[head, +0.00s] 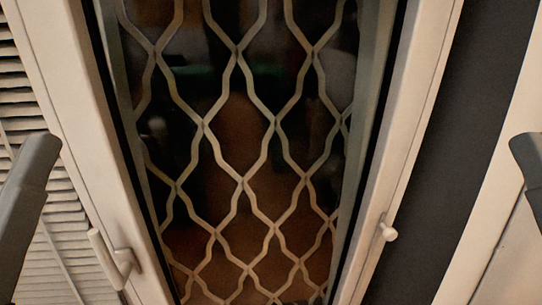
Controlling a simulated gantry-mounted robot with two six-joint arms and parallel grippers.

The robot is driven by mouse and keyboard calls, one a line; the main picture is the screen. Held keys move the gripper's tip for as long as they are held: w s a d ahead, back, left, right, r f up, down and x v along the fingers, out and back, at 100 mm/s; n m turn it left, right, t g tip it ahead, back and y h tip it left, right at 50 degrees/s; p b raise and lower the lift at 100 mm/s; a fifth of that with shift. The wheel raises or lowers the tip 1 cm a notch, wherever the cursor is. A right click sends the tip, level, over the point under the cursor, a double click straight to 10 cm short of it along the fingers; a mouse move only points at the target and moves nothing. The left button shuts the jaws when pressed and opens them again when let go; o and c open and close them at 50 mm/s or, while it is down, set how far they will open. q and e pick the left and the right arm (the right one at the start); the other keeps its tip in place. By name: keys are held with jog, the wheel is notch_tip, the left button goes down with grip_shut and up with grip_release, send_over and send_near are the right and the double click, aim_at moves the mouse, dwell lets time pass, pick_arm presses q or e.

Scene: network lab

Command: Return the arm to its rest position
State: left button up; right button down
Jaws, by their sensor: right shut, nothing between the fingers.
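Only a small dark tip of my right gripper (312,301) shows at the bottom edge, right of the middle. It is shut with nothing held in it. Most of it is cut off below the picture. My left gripper is out of view. A dark grey link of my left arm reaches in at the left edge. A similar dark grey link of my right arm shows at the right edge. Neither link is seen touching anything.
A pale-framed door or window (88,130) with a wavy metal lattice (240,185) over dark glass fills the middle. A pale handle (112,262) sits lower left and a small knob (388,232) lower right. Louvred slats (62,228) are at left, a dark panel (455,130) at right.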

notch_tip(320, 180, up, 23)
jog(key=p, duration=1.9)
jog(key=shift+f, duration=0.2)
dwell(1.0)
